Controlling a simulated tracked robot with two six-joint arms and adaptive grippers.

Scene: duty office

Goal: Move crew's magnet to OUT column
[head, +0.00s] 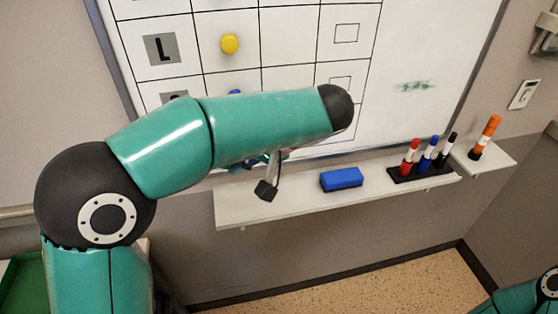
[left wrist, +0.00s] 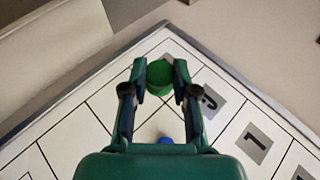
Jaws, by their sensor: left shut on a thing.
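In the left wrist view a round green magnet (left wrist: 160,74) sits between the two fingertips of my left gripper (left wrist: 160,80), which is shut on it. The whiteboard (left wrist: 65,140) with its ruled grid lies behind it; I cannot tell whether the magnet touches the board. In the head view my left forearm covers the lower grid and hides the green magnet and most of the gripper. A yellow magnet (head: 230,44) is in the L row. A blue magnet (head: 235,92) shows just above my arm, and in the left wrist view (left wrist: 165,140). My right gripper is out of view.
Below the board is a ledge (head: 290,203) with a blue eraser (head: 341,179) and a black holder (head: 424,173) of red, blue and black markers. An orange marker (head: 485,137) stands on a small shelf at the right. The board's right part is clear except for a green smudge (head: 413,86).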

